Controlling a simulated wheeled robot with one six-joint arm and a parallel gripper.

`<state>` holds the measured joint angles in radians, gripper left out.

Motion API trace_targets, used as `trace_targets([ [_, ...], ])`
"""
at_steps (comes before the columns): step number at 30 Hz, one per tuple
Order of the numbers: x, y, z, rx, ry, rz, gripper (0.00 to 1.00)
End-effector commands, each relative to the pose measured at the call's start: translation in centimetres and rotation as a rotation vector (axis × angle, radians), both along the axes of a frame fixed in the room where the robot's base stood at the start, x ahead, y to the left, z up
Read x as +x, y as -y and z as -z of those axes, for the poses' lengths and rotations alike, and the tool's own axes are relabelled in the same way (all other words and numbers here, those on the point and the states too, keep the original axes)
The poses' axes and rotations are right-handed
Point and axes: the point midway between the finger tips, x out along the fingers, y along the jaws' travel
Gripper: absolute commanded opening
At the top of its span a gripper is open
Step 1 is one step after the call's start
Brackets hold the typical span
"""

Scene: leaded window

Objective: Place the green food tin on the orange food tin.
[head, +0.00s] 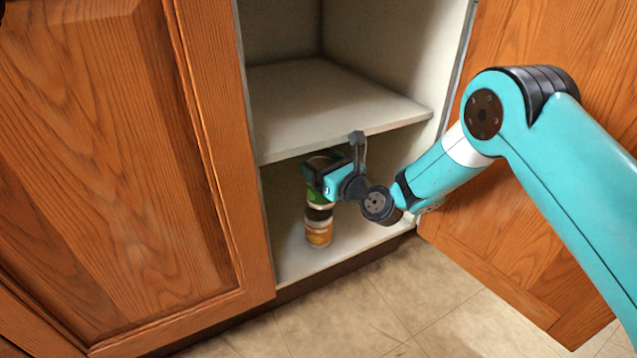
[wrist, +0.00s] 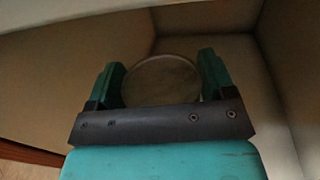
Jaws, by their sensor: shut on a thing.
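The orange food tin (head: 318,234) stands upright on the cabinet's lower floor in the head view. The green food tin (head: 319,199) is right above it, roughly in line; whether the two touch I cannot tell for sure. My gripper (head: 318,180) is shut on the green tin and hides much of its upper part. In the wrist view the round top of the green tin (wrist: 160,80) lies between the two fingers of my gripper (wrist: 161,82). The orange tin does not show in the wrist view.
The cabinet's middle shelf (head: 330,105) lies just above my gripper and is empty where it shows. An open wooden door (head: 520,220) is at the right, a closed one (head: 110,170) at the left. The lower floor (head: 350,238) is free right of the tins.

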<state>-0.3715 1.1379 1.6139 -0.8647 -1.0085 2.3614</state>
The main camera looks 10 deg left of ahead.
Motion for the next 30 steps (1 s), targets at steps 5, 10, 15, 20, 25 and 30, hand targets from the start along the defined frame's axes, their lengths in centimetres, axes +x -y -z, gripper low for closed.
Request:
trace_targets([
  [5,0.0,0.0,2.9,0.001,0.001,0.000,0.09],
  [10,0.1,-0.8,3.7,0.002,0.004,-0.002,0.09],
  [15,0.2,-0.8,3.4,0.001,0.001,0.000,0.09],
  [20,0.2,-0.8,3.7,0.001,0.001,0.000,0.09],
  [25,0.1,-0.8,3.8,-0.001,-0.001,-0.001,1.00],
  [30,0.1,-0.8,3.8,-0.001,-0.001,-0.001,1.00],
])
